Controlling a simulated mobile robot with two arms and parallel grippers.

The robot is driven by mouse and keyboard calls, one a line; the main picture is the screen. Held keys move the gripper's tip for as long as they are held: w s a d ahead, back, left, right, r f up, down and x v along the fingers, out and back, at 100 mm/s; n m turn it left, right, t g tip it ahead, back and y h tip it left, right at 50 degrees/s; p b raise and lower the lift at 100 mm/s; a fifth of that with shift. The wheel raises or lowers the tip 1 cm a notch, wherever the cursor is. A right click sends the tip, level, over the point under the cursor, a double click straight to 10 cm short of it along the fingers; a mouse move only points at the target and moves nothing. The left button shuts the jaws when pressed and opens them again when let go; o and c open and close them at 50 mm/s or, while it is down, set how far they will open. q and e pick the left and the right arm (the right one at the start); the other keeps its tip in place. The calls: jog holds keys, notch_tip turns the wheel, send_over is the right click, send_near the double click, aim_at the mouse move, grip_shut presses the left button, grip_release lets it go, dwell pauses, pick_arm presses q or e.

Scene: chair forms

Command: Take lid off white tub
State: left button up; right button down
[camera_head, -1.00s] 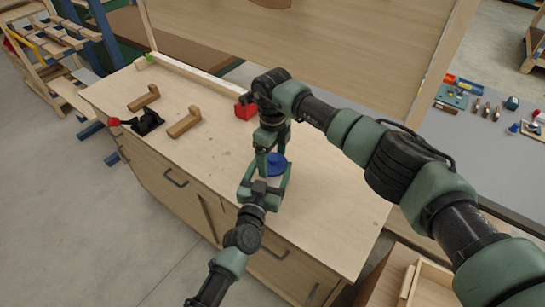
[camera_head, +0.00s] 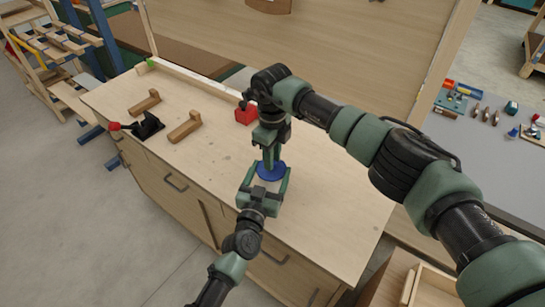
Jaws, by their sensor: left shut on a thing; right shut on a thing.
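A blue round lid (camera_head: 265,176) is at the front middle of the workbench. The white tub (camera_head: 266,185) shows only as a pale strip just below the lid, between my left gripper's fingers. My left gripper (camera_head: 267,182) reaches in from the front and is shut around the tub's sides. My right gripper (camera_head: 271,163) points down from above, its fingers close together and shut on the middle of the lid. I cannot tell whether the lid is apart from the tub. Most of the tub is hidden by the lid and my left gripper.
The wooden workbench (camera_head: 325,215) is clear to the right of the tub. A red block (camera_head: 246,114) sits behind. A wooden board stands along the back.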

pick_arm(q)
jog(key=shift+s+d+f, duration=0.15)
jog(key=shift+d, duration=0.05)
pick_arm(e)
jog(key=shift+w+r+t+h, duration=0.2)
jog(key=shift+t+h, duration=0.1)
jog(key=shift+t, duration=0.3)
pick_arm(q)
jog(key=shift+d, duration=0.1)
pick_arm(e)
jog(key=shift+w+d+r, duration=0.1)
jog(key=shift+r, duration=0.05)
